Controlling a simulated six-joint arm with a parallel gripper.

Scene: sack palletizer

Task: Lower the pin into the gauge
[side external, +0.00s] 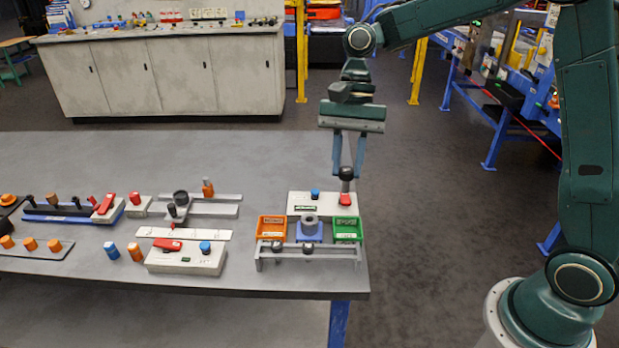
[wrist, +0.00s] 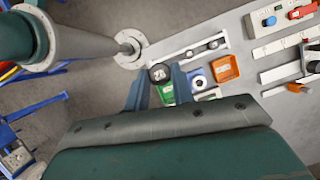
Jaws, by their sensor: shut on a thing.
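My gripper (side external: 347,172) is shut on a dark-knobbed pin (side external: 346,174), held upright above the back right of the small station. In the wrist view, the pin's round black top (wrist: 159,73) shows between the blue fingers. The gauge (side external: 309,226), a grey ring on a blue block, stands between the bins, lower and to the left of the pin. It also shows in the wrist view (wrist: 197,79), to the right of the fingers. The pin is apart from the gauge. Its lower end overlaps a red button in the side view, and the gap is hard to judge.
An orange bin (side external: 271,228) and a green bin (side external: 347,229) flank the gauge. A grey rack (side external: 345,251) with dark-knobbed pins stands in front. A white control box (side external: 297,202) is behind. Other fixtures fill the table's left; the table's right edge is close.

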